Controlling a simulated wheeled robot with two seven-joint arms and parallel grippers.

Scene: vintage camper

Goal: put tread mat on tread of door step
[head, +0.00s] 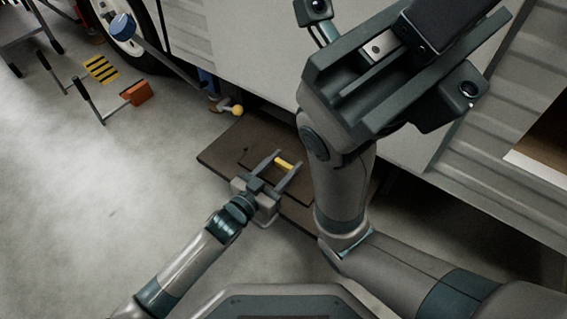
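A dark brown flat board (222,157), apparently the door step, lies low beside the camper. A darker rectangular panel (249,154) shows on it; I cannot tell if this is the tread mat or the tread. My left gripper (288,159) is over this panel with its fingers spread. A small yellow strip (284,164) shows between the fingers; I cannot tell if they touch it or what it belongs to. My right gripper (412,48) looms large at the upper right, close to the camera. Its fingertips are not clear. My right arm hides the board's right part.
A yellow-and-black striped piece (101,69) and an orange block (137,93) are at left. A yellow ball (237,110) sits near the board.

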